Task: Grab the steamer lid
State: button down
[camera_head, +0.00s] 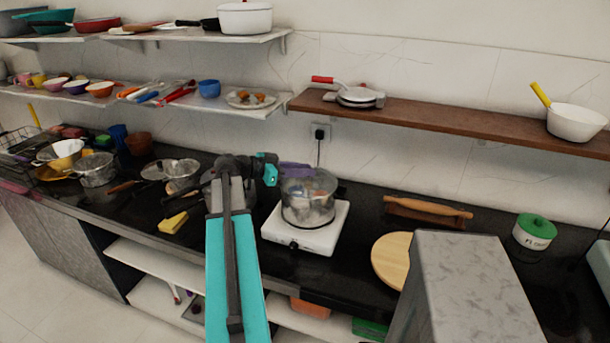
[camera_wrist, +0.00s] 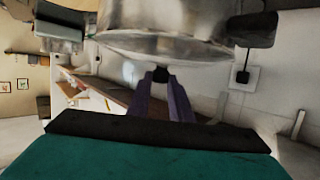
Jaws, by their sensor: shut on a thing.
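The steamer (camera_head: 308,207) is a shiny metal pot on the white stove (camera_head: 275,232). In the wrist view its rounded metal lid (camera_wrist: 165,45) fills the upper middle, with a small black knob (camera_wrist: 161,75). My gripper (camera_head: 297,170) has purple fingers and reaches in from the left over the top of the steamer. In the wrist view the fingers of my gripper (camera_wrist: 161,88) are closed around the knob. The lid appears to be against the pot, but I cannot tell whether there is a gap. My fingers hide part of the lid in the head view.
A wooden rolling pin (camera_head: 428,209) and a round wooden board (camera_head: 392,260) lie right of the stove. Pans and a yellow sponge (camera_head: 173,223) are to the left. A brown shelf (camera_head: 450,122) runs above. A black plug and cord (camera_head: 319,133) hang behind the steamer.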

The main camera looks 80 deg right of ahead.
jog(key=shift+r, duration=0.15)
notch_tip(320, 180, up, 10)
jog(key=b, duration=0.2)
jog(key=shift+b, duration=0.3)
dwell(0.7)
